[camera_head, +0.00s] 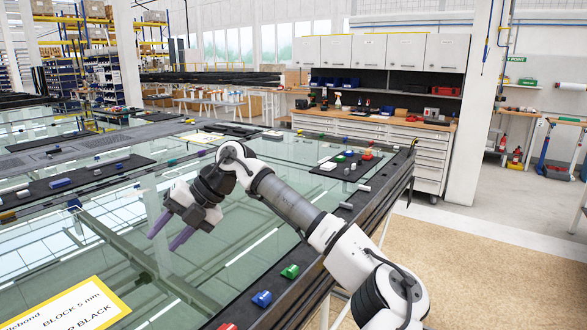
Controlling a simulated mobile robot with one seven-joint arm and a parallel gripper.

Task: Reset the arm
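My arm reaches from the lower right over a large glass-topped table (225,265). My gripper (170,236) hangs over the glass at the middle left, pointing down and left. Its two purple fingers are spread apart with a gap between them. No object shows between the fingers. The arm is bent, with its elbow raised above the table's right part.
A dark mat (345,165) with small coloured blocks lies at the far right. A yellow-edged sign (70,308) lies lower left. Drawer cabinets (430,155) stand behind; open floor (490,270) is at right.

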